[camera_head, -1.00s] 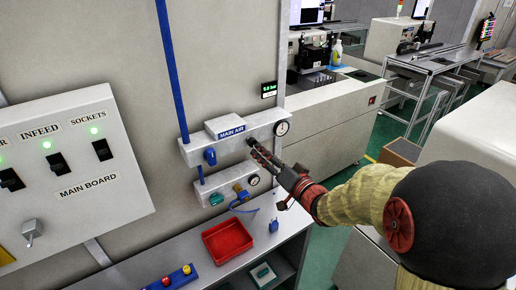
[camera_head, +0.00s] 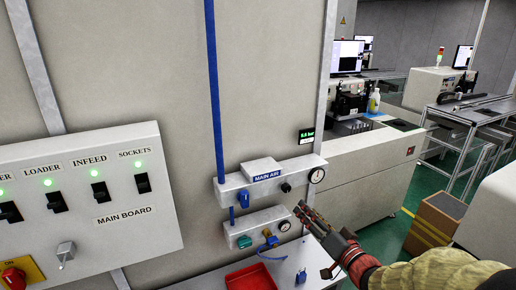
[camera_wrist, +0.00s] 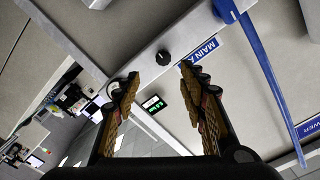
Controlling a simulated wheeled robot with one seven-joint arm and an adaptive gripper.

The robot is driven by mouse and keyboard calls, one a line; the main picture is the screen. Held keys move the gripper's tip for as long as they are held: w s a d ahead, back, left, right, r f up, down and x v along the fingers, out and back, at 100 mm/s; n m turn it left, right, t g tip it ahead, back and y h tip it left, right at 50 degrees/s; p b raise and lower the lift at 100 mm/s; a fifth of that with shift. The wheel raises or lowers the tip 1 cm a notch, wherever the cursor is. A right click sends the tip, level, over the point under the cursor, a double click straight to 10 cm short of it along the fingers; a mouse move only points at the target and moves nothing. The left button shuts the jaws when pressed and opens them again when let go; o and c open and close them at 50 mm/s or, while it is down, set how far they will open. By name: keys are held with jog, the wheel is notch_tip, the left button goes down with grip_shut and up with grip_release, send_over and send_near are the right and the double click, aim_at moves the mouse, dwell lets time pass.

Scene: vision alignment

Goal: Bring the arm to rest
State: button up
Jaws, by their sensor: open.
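My gripper (camera_head: 309,216) is in front of the wall at the right of the main air unit, with nothing between its fingers. In the wrist view the two fingers of my gripper (camera_wrist: 158,100) stand apart. The white main air unit (camera_head: 232,189) is on the wall, with a black knob (camera_head: 286,187) and a round gauge (camera_head: 317,175). The black knob also shows in the wrist view (camera_wrist: 163,58), beyond the fingertips and apart from them. My arm reaches in from the lower right corner in the head view.
The main board panel (camera_head: 95,205) with several switches and green lights is on the left. A lower air unit (camera_head: 262,222), a red tray (camera_head: 255,278) and a blue pipe (camera_head: 213,90) are near. A cardboard box (camera_head: 436,222) stands on the floor at right.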

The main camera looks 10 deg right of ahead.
jog(key=s+d+f+g+h, duration=0.3)
jog(key=d+f+g+h, duration=0.25)
jog(key=d+f, duration=0.4)
jog(key=s+d+f+g+h, duration=0.2)
jog(key=s+f+g+h, duration=0.15)
jog(key=s, duration=0.35)
jog(key=s+a+r+n+g+y+b, duration=0.1)
jog(key=s+a+r+g, duration=0.15)
jog(key=s+a, duration=0.5)
jog(key=s+a+r+n+g+y, duration=0.2)
jog(key=s+a+r, duration=0.2)
jog(key=s, duration=0.7)
jog(key=a+r+n+t, duration=0.1)
jog(key=a+r+t, duration=0.1)
jog(key=a+r, duration=0.2)
jog(key=shift+s+r, duration=0.4)
jog(key=shift+s, duration=0.05)
jog(key=shift+o, duration=0.4)
dwell(3.2)
